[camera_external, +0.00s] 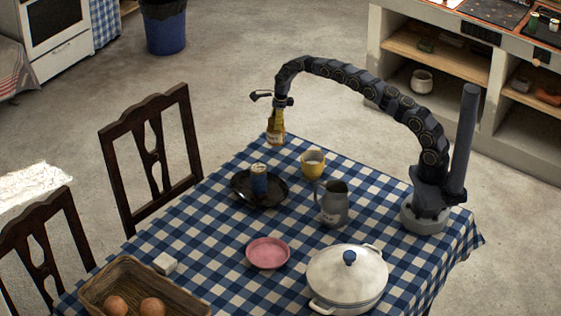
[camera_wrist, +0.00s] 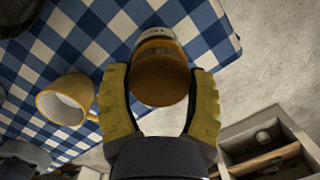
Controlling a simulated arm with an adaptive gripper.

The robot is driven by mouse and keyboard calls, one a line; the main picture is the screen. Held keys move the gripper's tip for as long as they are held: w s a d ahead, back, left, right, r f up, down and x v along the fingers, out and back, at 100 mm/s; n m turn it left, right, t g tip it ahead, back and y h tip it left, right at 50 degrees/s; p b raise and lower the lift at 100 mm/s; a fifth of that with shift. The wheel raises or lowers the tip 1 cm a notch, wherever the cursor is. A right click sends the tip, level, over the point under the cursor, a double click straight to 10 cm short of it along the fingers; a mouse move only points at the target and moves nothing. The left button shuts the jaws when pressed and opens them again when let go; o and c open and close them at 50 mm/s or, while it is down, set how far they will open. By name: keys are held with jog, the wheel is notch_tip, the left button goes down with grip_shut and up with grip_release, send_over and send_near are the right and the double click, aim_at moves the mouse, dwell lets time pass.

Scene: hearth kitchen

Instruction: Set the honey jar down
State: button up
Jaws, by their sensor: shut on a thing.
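The honey jar (camera_external: 276,134) is amber with a pale label. It hangs upright, or nearly so, below my gripper (camera_external: 277,112) at the far corner of the checked table (camera_external: 245,160). In the wrist view the jar (camera_wrist: 160,76) sits between the two yellow fingers of my gripper (camera_wrist: 161,92), which are shut on it. Blue and white cloth shows behind the jar, and the table's edge runs close to its right. I cannot tell whether its base touches the cloth.
A yellow mug (camera_external: 313,164) stands right of the jar. A chair (camera_external: 152,158) stands left of the table.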

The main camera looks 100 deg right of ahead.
jog(key=shift+w+d+f, duration=0.1)
jog(key=shift+w+d, duration=0.1)
notch_tip(320, 180, down, 3)
jog(key=shift+r, duration=0.2)
jog(key=shift+f, duration=0.35)
jog(key=shift+w+f, duration=0.1)
jog(key=o, duration=1.1)
jog(key=r, duration=0.4)
jog(key=s+r, duration=0.1)
jog(key=r, duration=0.3)
jog(key=s+r, duration=0.1)
jog(key=r, duration=0.3)
